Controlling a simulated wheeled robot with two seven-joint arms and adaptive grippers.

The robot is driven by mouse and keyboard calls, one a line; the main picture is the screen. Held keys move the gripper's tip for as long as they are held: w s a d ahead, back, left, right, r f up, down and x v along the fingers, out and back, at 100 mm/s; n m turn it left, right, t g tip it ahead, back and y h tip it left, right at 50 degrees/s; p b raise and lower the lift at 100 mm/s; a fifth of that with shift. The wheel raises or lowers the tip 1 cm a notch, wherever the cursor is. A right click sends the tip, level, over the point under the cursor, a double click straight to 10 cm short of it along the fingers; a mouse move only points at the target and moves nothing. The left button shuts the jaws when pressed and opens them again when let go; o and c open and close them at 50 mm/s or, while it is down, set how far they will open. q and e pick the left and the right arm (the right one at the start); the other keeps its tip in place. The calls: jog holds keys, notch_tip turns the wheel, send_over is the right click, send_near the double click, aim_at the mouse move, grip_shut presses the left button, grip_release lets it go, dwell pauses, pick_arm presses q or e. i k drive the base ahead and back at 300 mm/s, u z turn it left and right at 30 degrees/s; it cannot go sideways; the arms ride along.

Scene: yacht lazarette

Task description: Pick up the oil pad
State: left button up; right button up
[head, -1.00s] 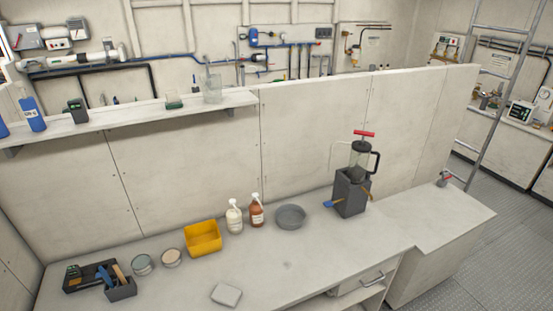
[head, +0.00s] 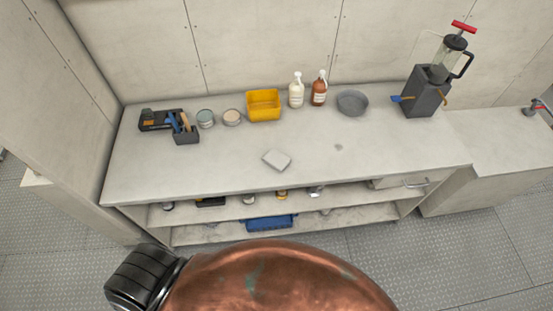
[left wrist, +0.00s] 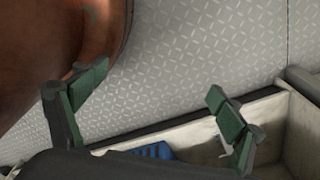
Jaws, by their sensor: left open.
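A flat, light grey square pad (head: 276,159), which looks like the oil pad, lies on the workbench top (head: 220,175) near its front edge in the head view. My left gripper (left wrist: 158,82) shows only in the left wrist view. Its two green-padded fingers are spread wide with nothing between them, over the floor beside a shelf edge. The pad does not show in the left wrist view, and my left gripper is apart from it. My right gripper is in neither view.
Behind the pad stand a yellow bin (head: 263,105), two pump bottles (head: 297,92), a grey bowl (head: 353,102), two round tins (head: 205,119) and a black tool holder (head: 186,136). A blue crate (head: 270,222) sits on the lower shelf. The bench around the pad is clear.

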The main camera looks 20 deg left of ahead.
aim_at(275, 159)
jog(key=z, duration=1.3)
jog(key=i, duration=1.25)
jog(key=u, duration=2.5)
